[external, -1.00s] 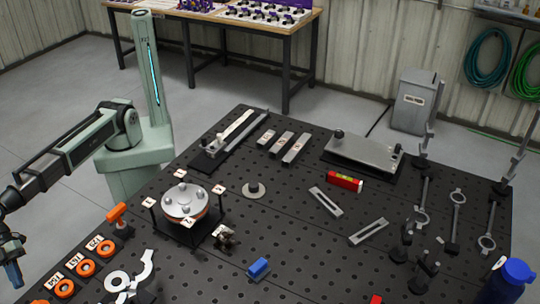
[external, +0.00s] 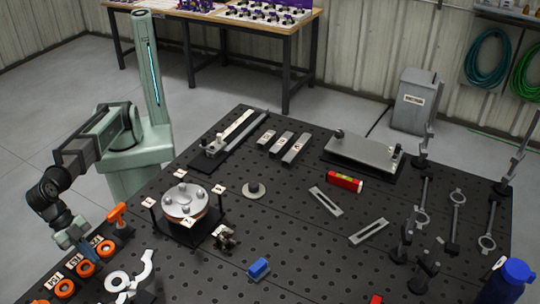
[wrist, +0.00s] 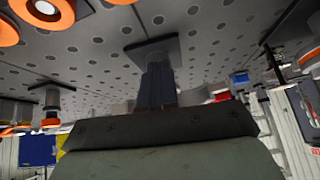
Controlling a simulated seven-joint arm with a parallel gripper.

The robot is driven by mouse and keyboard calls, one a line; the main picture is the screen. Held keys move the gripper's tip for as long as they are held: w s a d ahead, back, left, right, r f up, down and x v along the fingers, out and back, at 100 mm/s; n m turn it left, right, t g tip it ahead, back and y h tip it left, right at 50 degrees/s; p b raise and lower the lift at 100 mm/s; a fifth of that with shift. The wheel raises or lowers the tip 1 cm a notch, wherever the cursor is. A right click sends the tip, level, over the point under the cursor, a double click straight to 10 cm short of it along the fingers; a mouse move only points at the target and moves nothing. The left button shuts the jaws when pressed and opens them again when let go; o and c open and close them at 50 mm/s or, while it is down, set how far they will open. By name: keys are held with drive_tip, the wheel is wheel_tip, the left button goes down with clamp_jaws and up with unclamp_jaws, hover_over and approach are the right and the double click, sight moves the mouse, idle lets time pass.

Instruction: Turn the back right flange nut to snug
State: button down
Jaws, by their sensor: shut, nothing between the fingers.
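The round silver flange (external: 174,207) sits on a dark square stand with an orange band under its top plate. Several grey nuts show on its top; how tight any of them is cannot be seen. My gripper (external: 88,256) is at the lower left in the external view, pointing down beside the orange rings and well left of the flange. Its fingers are shut and empty; they also show in the wrist view (wrist: 157,82), dark against the table. I cannot make out the flange nuts in the wrist view.
Orange rings (external: 65,288) with numbered cards line the table's left edge, close to my gripper. An orange T-handled tool (external: 117,216) stands between them and the flange.

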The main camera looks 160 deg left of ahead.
drive_tip(key=s+a+r+n+g, duration=0.1)
drive_tip(key=s+a+r+n, duration=0.15)
drive_tip(key=a, duration=0.45)
drive_tip(key=s+a+r+n+g, duration=0.1)
drive_tip(key=a+r+n+g, duration=0.15)
drive_tip(key=a, duration=0.55)
wheel_tip(320, 180, up, 5)
drive_tip(key=n+h, duration=0.2)
hover_over(178, 208)
drive_tip(key=w+d, duration=0.1)
drive_tip(key=w, duration=0.1)
drive_tip(key=shift+g, duration=0.25)
drive_tip(key=shift+f, duration=3.45)
drive_tip(key=shift+s+a, duration=0.1)
drive_tip(key=shift+s, duration=0.45)
drive_tip(key=shift+s+a, duration=0.3)
drive_tip(key=shift+s, duration=0.15)
drive_tip(key=shift+d, duration=0.1)
drive_tip(key=shift+s+d, duration=0.2)
drive_tip(key=shift+w+a+v, duration=0.1)
drive_tip(key=shift+a+v, duration=0.1)
drive_tip(key=shift+v, duration=0.8)
drive_tip(key=shift+w+a+v, duration=0.1)
drive_tip(key=shift+a+v, duration=0.15)
drive_tip(key=shift+v, duration=0.75)
drive_tip(key=shift+a+v, duration=0.2)
drive_tip(key=shift+v, duration=0.75)
